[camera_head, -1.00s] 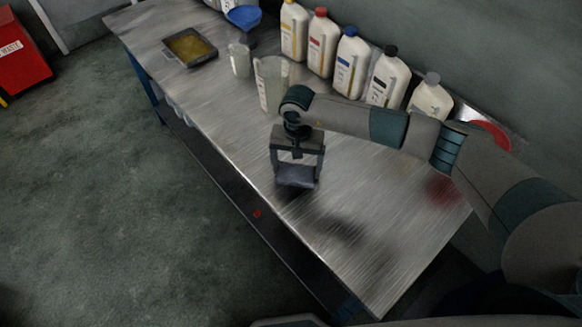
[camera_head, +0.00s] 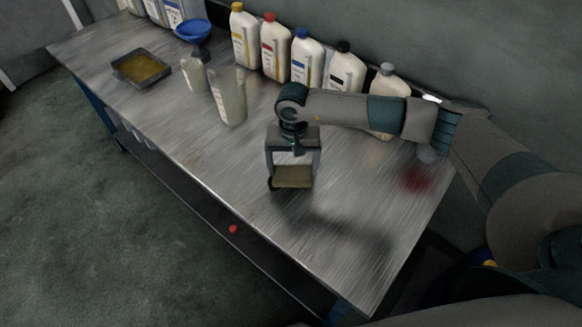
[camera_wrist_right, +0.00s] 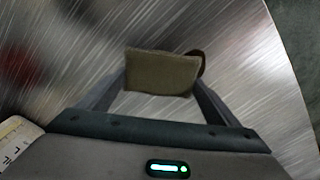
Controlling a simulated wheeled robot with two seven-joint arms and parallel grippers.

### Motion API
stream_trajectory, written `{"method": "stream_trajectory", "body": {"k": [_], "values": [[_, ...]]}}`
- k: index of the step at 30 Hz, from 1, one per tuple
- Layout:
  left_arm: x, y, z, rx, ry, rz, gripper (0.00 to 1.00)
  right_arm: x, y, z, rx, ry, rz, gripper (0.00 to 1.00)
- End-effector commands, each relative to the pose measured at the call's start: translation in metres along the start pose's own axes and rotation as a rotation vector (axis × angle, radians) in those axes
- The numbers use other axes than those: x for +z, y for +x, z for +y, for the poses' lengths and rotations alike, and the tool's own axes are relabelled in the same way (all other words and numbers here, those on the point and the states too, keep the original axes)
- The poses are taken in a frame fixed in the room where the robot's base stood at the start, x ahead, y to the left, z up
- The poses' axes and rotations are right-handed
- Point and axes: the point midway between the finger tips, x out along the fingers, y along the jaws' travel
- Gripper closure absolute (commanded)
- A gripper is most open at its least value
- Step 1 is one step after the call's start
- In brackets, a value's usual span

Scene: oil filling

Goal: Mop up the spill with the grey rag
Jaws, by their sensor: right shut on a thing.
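My right gripper (camera_head: 292,178) is low over the near part of the metal bench and shut on a folded cloth, the rag (camera_head: 293,177). The rag looks olive-brown now rather than grey. In the right wrist view the rag (camera_wrist_right: 162,73) spans the gap between the fingertips (camera_wrist_right: 160,85). A small dark brown edge shows beside it, and I cannot tell whether it is rag or spill. I cannot tell whether the rag touches the bench. No spill stands out clearly; a dark blurred patch on the bench looks like my arm's shadow. My left gripper is not in view.
The metal bench (camera_head: 205,155) holds several white bottles along its back, such as the red-capped one (camera_head: 275,48). A clear jug (camera_head: 229,97), a blue funnel (camera_head: 192,30) and a tray of yellowish liquid (camera_head: 142,67) stand farther left. A red blur (camera_head: 415,180) lies right of the gripper.

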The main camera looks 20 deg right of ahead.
Motion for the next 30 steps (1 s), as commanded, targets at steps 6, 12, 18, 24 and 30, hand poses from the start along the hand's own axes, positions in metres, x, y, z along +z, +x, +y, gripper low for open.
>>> {"method": "stream_trajectory", "body": {"k": [6,12,18,24,30], "values": [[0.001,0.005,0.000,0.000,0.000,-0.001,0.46,0.006,0.002,-0.012,-0.002,-0.003,0.000,0.33],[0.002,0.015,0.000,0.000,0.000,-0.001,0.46,0.018,0.002,-0.034,-0.002,-0.003,0.001,0.33],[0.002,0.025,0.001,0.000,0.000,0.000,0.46,0.031,0.003,-0.057,-0.002,-0.004,0.001,0.33],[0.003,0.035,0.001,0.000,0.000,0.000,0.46,0.043,0.003,-0.080,-0.002,-0.002,0.000,0.33],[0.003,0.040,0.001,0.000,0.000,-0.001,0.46,0.049,0.002,-0.090,-0.001,0.001,0.000,0.33]]}}
